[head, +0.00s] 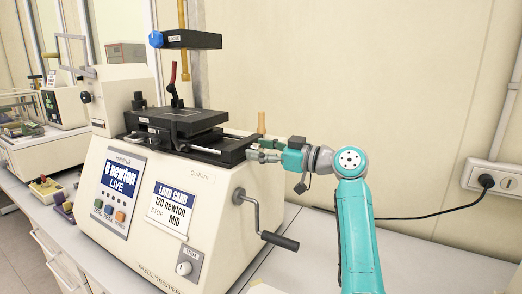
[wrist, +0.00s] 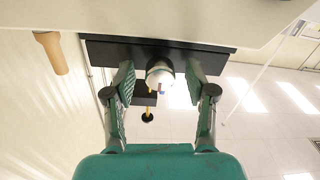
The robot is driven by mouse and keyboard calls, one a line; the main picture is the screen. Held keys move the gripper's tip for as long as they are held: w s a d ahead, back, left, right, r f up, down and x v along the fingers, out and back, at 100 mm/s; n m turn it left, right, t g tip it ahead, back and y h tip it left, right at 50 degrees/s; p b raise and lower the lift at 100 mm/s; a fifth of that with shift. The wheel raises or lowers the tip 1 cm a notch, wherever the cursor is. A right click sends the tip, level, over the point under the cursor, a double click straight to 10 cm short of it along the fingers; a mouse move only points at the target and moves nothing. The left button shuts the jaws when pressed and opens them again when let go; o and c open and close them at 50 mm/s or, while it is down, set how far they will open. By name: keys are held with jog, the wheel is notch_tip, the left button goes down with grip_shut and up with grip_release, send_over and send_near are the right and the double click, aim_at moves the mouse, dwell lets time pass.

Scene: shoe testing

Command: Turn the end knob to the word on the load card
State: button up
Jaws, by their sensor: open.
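The load card (head: 173,208) on the tester's sloped front reads "120 newton" and "STOP MID". The end knob (wrist: 159,72) is a pale round knob on the dark end of the slide, with a small coloured mark on its face; its setting is too small to read. My gripper (head: 257,149) is at the right end of the slide. In the wrist view, its two fingers (wrist: 160,77) are open, one on each side of the knob, with gaps visible. In the head view the knob is hidden by the fingers.
The pull tester's (head: 120,255) display (head: 122,180) reads "0 newton LIVE". A crank handle (head: 278,241) sticks out below my gripper. A wooden handle (head: 261,122) stands just behind it and also shows in the wrist view (wrist: 52,53). A wall socket (head: 497,177) is at right.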

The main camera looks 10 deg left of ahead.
grip_shut()
jog(key=shift+m, duration=0.4)
jog(key=m, duration=0.3)
jog(key=shift+m, duration=2.5)
grip_release()
